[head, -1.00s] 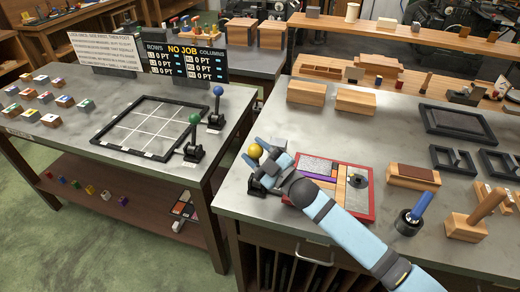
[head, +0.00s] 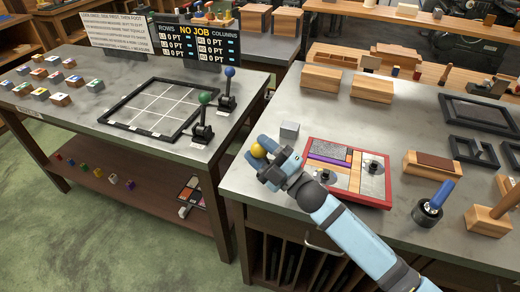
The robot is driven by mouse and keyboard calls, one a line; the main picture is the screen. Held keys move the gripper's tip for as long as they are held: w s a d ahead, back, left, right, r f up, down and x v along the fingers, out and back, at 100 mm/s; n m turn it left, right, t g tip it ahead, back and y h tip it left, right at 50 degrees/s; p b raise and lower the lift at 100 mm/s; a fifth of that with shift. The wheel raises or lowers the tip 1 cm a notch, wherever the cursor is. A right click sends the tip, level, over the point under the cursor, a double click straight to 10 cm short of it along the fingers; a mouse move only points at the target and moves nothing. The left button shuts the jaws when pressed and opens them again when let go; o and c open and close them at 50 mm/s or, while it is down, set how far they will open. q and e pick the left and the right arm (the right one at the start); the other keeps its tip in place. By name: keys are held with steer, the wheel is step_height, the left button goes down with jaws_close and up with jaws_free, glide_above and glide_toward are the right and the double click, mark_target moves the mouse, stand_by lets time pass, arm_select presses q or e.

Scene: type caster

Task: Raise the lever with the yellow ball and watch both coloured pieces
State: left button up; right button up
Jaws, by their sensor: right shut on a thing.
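The yellow ball (head: 257,151) is the lever's knob and sits at the tips of my right gripper (head: 268,156). The gripper is shut on the lever near the ball, close to the right table's left edge. The lever's shaft and base are hidden behind the gripper. A red-rimmed tray (head: 383,206) lies just right of the gripper. It holds a speckled grey plate (head: 329,149), a purple strip (head: 328,159), wooden parts and two round discs with black knobs. My arm covers its lower left corner. I cannot tell which two coloured pieces are meant. My left gripper is not in view.
A grey cube (head: 289,130) stands behind the gripper. Wooden blocks (head: 321,77) stand farther back. A blue-handled tool (head: 433,203) stands to the right. The left table carries a framed grid (head: 151,134) and levers with green (head: 205,98) and blue balls (head: 230,72).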

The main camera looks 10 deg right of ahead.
steer(key=shift+f, duration=0.1)
steer(key=o, duration=1.2)
steer(key=shift+o, duration=0.2)
steer(key=shift+s+d+f, duration=0.15)
steer(key=shift+s, duration=0.05)
steer(key=s+d+b, duration=0.2)
steer(key=s+d, duration=0.7)
steer(key=s, duration=0.1)
steer(key=shift+s+d+f, duration=0.3)
steer(key=shift+s+f, duration=0.1)
steer(key=shift+f, duration=0.1)
